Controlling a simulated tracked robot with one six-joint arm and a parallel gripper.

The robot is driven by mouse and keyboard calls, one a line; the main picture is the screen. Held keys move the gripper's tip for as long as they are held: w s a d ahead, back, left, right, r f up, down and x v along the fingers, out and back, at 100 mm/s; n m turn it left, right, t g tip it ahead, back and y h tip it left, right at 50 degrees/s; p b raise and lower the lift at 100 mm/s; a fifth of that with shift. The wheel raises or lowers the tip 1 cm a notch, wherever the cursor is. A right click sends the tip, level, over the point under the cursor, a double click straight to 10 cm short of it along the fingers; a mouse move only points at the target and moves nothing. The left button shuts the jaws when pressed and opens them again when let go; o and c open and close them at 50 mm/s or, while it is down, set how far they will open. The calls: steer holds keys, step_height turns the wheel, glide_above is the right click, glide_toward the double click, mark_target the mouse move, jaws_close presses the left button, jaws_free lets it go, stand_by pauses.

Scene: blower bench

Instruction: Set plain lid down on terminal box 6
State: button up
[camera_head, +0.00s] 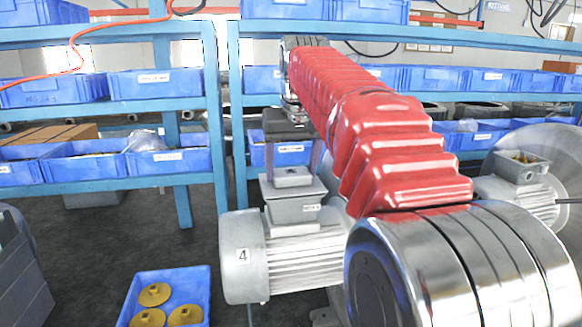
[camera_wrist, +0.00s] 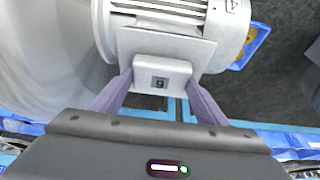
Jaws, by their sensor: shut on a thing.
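My gripper (camera_head: 292,165) points down over the grey motor marked 4 (camera_head: 300,262). Its two purple fingers are shut on the raised block of the grey plain lid (camera_head: 292,178), and they show on either side of it in the wrist view (camera_wrist: 159,84). A wider grey plate lies below the block. The grey terminal box (camera_head: 292,212), with a label on its side, is under the plate on top of the motor. I cannot tell whether lid and box touch or are slightly apart.
A blue crate with yellow round parts (camera_head: 168,290) stands on the floor at lower left. A second grey motor (camera_head: 525,195) is at right. Blue racks (camera_head: 212,130) with blue bins (camera_head: 155,83) stand behind.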

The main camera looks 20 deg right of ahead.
steer(key=shift+f, duration=0.2)
stand_by(0.3)
steer(key=o, duration=1.2)
steer(key=shift+o, duration=0.2)
steer(key=v, duration=1.3)
steer(key=shift+s+r, duration=0.15)
steer(key=shift+r, duration=0.15)
